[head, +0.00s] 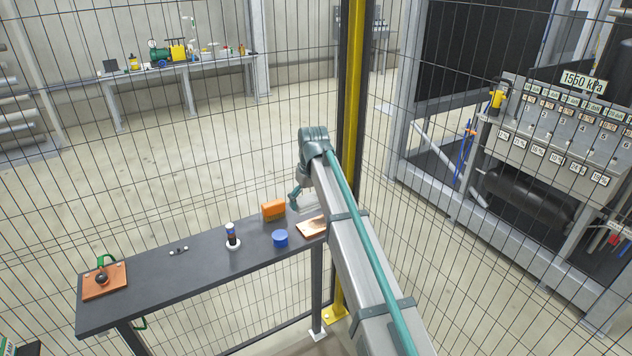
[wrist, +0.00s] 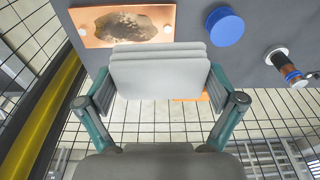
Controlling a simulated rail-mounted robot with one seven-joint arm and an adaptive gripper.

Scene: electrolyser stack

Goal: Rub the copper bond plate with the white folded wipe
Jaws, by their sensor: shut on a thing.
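The white folded wipe (wrist: 160,76) is between the two fingers of my gripper (wrist: 160,88) in the wrist view. It looks flat, pale and layered. The copper bond plate (wrist: 88,28) lies on the dark bench just past the wipe, with a dark brown stain over its middle and a pale round fastener at each side. The wipe's far edge overlaps the plate's near edge in this view; I cannot tell whether they touch. In the head view the plate (head: 312,227) is at the bench's right end, and my gripper (head: 295,196) is above and behind it. The wipe is not clear there.
On the bench (head: 190,263) stand a blue round tub (head: 280,238), an orange block (head: 273,209) and a dark bottle (head: 232,236) on a white base. A copper-coloured board with a black knob (head: 103,280) is at the left end. Mesh fencing and a yellow post (head: 352,90) are close by.

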